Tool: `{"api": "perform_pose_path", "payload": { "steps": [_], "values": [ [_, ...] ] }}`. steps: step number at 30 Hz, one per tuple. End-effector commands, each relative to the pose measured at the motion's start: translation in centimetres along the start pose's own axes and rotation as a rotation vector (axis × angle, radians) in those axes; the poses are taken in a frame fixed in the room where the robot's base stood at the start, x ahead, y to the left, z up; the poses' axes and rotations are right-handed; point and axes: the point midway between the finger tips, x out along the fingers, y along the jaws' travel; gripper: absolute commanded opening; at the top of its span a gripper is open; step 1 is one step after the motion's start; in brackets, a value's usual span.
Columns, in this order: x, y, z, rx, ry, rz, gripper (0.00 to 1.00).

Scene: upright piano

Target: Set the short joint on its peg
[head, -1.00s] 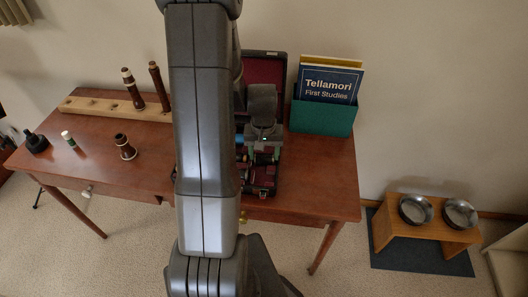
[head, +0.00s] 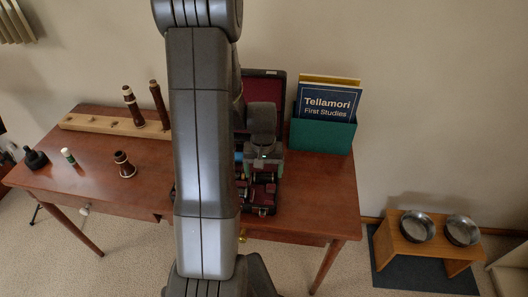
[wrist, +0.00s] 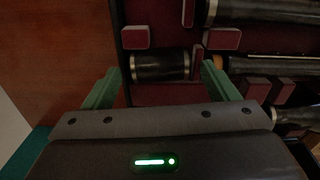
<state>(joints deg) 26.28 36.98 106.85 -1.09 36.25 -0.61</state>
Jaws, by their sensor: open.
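A short black joint (wrist: 160,66) with a pale metal ring at each end lies in the red-lined case (wrist: 150,95), in the wrist view. My gripper (wrist: 160,80) is open, with its green fingers to the left and right of the joint's near side; I cannot tell whether they touch it. In the head view, my gripper (head: 262,158) is over the open case (head: 265,207), and my arm hides part of the case. A pale wooden peg board (head: 75,122) lies at the table's back left, with two dark joints (head: 132,106) (head: 158,104) upright on it and small dark spots along its bare part.
A dark flared piece (head: 124,165), a small white-and-green tube (head: 69,156) and a black object (head: 36,159) stand on the table (head: 85,180) at left. A green box (head: 322,135) with books stands right of the case. Longer joints (wrist: 265,14) lie in the case.

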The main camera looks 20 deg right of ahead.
Motion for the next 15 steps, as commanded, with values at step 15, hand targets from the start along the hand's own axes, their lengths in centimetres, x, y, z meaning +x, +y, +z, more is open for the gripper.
{"api": "perform_pose_path", "payload": {
  "steps": [15],
  "values": [
    [-9.9,0.3,-0.1,0.000,0.007,0.000,0.80]
  ]
}}
